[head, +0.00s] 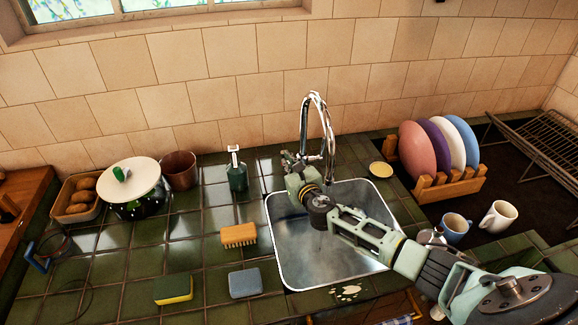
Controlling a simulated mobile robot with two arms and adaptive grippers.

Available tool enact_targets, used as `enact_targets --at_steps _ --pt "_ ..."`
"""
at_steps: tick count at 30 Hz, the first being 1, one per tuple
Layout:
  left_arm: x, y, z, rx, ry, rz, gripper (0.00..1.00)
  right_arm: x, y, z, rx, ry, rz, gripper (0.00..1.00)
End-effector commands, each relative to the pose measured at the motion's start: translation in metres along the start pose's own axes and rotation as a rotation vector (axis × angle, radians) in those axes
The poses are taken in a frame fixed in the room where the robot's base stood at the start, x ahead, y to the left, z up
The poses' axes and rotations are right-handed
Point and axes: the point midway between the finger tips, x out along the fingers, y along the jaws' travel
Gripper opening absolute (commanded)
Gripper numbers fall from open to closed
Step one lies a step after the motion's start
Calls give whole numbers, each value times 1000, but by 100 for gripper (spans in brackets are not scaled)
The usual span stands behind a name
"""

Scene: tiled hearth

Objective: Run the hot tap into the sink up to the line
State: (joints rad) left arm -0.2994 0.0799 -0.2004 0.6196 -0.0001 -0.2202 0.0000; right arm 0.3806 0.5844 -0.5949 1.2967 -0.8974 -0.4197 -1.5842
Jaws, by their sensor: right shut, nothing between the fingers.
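The chrome tap (318,115) with a tall curved spout stands at the back of the steel sink (275,240). My right gripper (291,163) is shut and empty, just left of the tap's base. It hides the tap's handles, and I cannot tell whether it touches one. My right arm crosses over the sink from the right and covers part of the basin. The basin looks pale and hazy. I cannot make out running water, a water level or a fill line. My left gripper is not in view.
Left of the sink are a green dispenser bottle (237,171), a brush (239,235), a grey sponge (245,283) and a yellow sponge (173,289). A plate rack (450,188) and two mugs (498,217) stand right.

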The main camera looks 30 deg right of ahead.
Motion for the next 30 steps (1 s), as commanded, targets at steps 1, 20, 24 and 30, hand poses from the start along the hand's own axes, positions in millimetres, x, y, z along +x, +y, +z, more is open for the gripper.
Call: enact_targets --at_steps 1,20,24,30 --pt "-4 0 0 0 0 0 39 2 -1 6 0 -1 -1 0" --pt "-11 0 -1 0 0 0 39 11 -3 15 0 0 1 0" --pt "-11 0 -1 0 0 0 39 11 -3 15 0 0 1 0" --pt "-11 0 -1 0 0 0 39 11 -3 15 0 0 0 0"
